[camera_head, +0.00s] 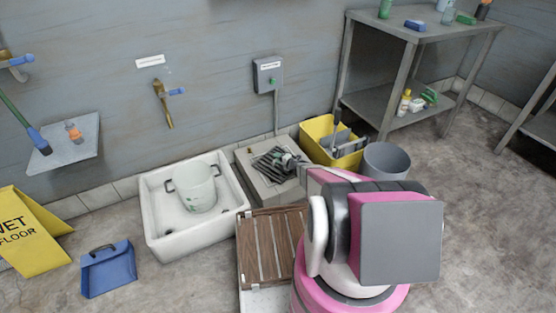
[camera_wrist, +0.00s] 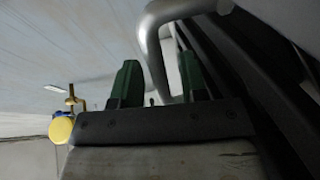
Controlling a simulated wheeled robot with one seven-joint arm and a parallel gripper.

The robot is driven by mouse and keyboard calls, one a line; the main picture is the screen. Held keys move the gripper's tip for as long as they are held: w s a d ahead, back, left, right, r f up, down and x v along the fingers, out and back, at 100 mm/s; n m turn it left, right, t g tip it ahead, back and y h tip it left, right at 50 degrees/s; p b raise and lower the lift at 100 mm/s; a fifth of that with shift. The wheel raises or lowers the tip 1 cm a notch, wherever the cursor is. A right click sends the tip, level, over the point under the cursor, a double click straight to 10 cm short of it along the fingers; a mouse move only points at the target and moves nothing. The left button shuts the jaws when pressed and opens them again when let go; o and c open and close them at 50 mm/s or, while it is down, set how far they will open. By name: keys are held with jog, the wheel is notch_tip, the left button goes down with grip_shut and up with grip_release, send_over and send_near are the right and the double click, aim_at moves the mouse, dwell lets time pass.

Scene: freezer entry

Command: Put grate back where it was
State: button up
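The dark slatted grate (camera_head: 270,164) is at the grey floor unit (camera_head: 262,190) between the white sink and the yellow bucket. My gripper (camera_head: 289,160) is at the grate's right side. In the wrist view, dark bars of the grate (camera_wrist: 262,90) fill the right side, and its grey bent handle (camera_wrist: 152,45) comes down between the two green fingers of my gripper (camera_wrist: 158,82). The fingers stand apart, with gaps visible beside the handle. The handle's lower end is hidden behind the gripper body. I cannot tell whether the grate rests flat.
A white sink (camera_head: 152,222) holding a pale bucket (camera_head: 197,187) stands left. A wooden slatted board (camera_head: 268,245) lies in front. A yellow mop bucket (camera_head: 318,133) and grey bin (camera_head: 386,160) stand close right. A blue dustpan (camera_head: 108,270) and yellow wet-floor sign (camera_head: 28,232) are far left.

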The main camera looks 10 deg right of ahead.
jog(key=shift+r, duration=0.1)
jog(key=shift+s+r, duration=0.1)
jog(key=shift+r, duration=0.4)
jog(key=v, duration=0.6)
jog(key=shift+s+d, duration=0.15)
jog(key=shift+s+d+r, duration=0.1)
jog(key=shift+s+r, duration=0.1)
jog(key=shift+s, duration=0.1)
jog(key=s+a+r+n+g+h, duration=0.1)
jog(key=s+a+r+n+g, duration=0.4)
jog(key=s+r+n, duration=0.6)
jog(key=s+a+r+n+g, duration=0.5)
jog(key=r+n, duration=0.4)
jog(key=n, duration=0.6)
jog(key=s+d+r+n+g+h, duration=0.1)
jog(key=s+d+r+n+h, duration=0.2)
jog(key=s+r+n, duration=0.4)
jog(key=s+d+r+n+g+h, duration=0.1)
jog(key=s+r+n+h, duration=0.5)
jog(key=n, duration=0.7)
jog(key=shift+s+d+r, duration=0.8)
jog(key=shift+s+d, duration=0.05)
jog(key=shift+s, duration=0.25)
